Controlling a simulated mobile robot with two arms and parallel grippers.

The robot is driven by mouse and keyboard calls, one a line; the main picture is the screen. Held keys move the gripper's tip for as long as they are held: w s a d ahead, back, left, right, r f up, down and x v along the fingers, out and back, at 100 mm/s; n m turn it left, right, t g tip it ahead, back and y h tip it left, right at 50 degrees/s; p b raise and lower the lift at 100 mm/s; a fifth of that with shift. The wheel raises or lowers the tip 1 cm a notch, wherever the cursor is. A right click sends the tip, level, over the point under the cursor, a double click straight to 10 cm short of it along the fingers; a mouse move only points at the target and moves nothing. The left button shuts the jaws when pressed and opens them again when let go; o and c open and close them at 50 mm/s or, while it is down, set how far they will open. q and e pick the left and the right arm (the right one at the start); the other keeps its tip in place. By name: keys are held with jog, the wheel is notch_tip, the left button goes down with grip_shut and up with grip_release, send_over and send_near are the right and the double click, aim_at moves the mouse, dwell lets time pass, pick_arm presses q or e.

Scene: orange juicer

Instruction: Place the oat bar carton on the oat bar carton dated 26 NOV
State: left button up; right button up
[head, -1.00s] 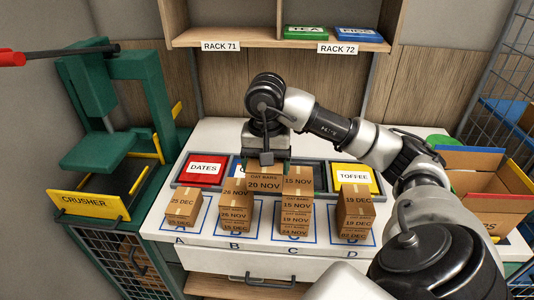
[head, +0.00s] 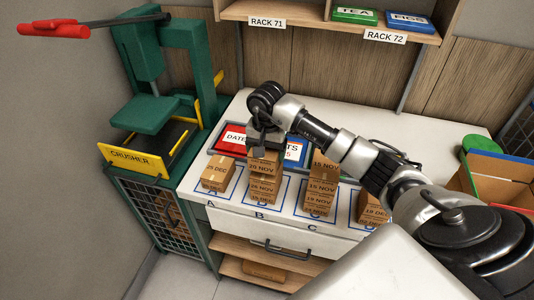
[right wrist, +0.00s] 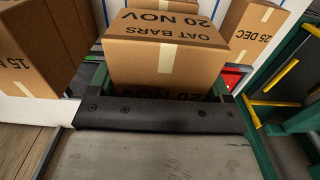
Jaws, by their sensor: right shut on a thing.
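My right gripper (head: 264,143) is shut on the oat bar carton marked 20 NOV (head: 264,167). This brown carton with pale tape also shows large between the jaws in the right wrist view (right wrist: 165,62). It is upright in column B, directly above the oat bar carton dated 26 NOV (head: 262,185). That carton rests on one marked 15 DEC (head: 261,198). I cannot tell whether the held carton touches the 26 NOV carton. The held carton and my gripper hide the lower carton's top. My left gripper is out of view.
Carton 25 DEC (head: 217,174) stands left at A. A stack with 15 NOV (head: 324,166) on top stands close right at C; another stack (head: 373,208) is at D, partly behind my arm. Red and blue bins lie behind. The green crusher (head: 150,110) is at left.

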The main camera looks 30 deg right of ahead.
notch_tip(320, 180, down, 2)
jog(key=shift+f+p, duration=0.1)
jog(key=shift+p, duration=0.35)
jog(key=shift+f, duration=0.2)
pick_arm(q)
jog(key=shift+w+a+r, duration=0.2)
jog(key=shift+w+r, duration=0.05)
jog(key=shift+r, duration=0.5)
pick_arm(e)
jog(key=shift+f+b, duration=0.2)
jog(key=shift+b, duration=0.1)
jog(key=o, duration=0.9)
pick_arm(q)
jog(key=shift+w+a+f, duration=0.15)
pick_arm(e)
jog(key=shift+s, duration=0.1)
jog(key=shift+r, duration=0.15)
